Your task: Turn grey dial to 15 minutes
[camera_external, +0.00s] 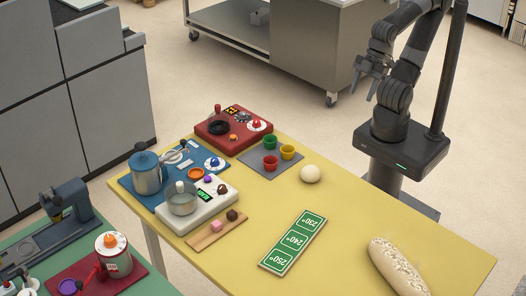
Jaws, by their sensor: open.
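My gripper (362,88) is at the upper right, raised above the floor beyond the yellow table. Its fingers are apart and empty, and it touches nothing. I cannot pick out the grey dial with certainty, and no minute marks are legible at this size. Knobs show on the blue panel (141,190), the white unit (205,217) and the red unit (225,142). The blue panel carries a blue knob (213,163) on a white plate and pale grey round parts (174,157), partly behind a lever. My gripper is well away from all of them.
The yellow table (340,215) holds a grey tray (262,166) with small cups, a pale ball (310,173), a green temperature board (293,243) and a loaf (397,268). Table surface around the green board is clear.

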